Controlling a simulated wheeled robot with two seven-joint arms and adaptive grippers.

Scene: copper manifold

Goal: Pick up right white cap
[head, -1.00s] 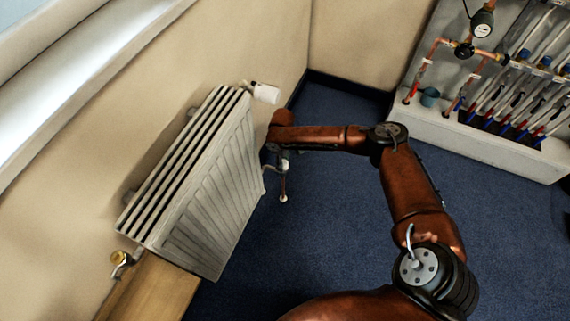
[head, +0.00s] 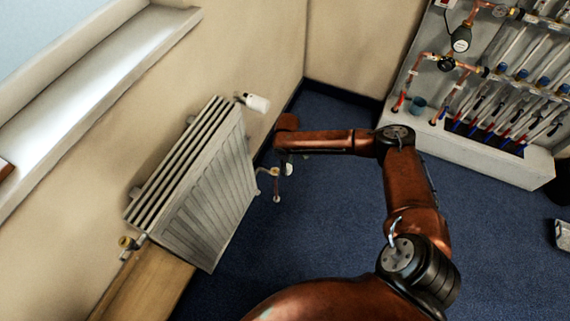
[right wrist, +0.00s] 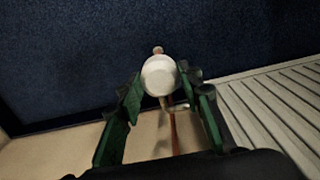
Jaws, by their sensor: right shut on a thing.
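In the right wrist view a round white cap (right wrist: 158,74) sits between the green fingers of my right gripper (right wrist: 157,88), which is shut on it. A copper pipe (right wrist: 174,132) shows behind and below it. In the head view my right arm hides most of the gripper. A small pale piece (head: 289,168), likely this cap, shows below the arm's end, beside the radiator's lower pipe valve (head: 270,176). Another white cap (head: 257,102) is on the radiator's upper far corner. My left gripper is not in view.
The radiator (head: 205,185) hangs on the beige wall, close left of my right arm. A brass valve (head: 127,243) is at its near end, above a wooden ledge (head: 150,285). A pipe manifold board (head: 480,80) stands at the right. Blue carpet (head: 330,215) is open between them.

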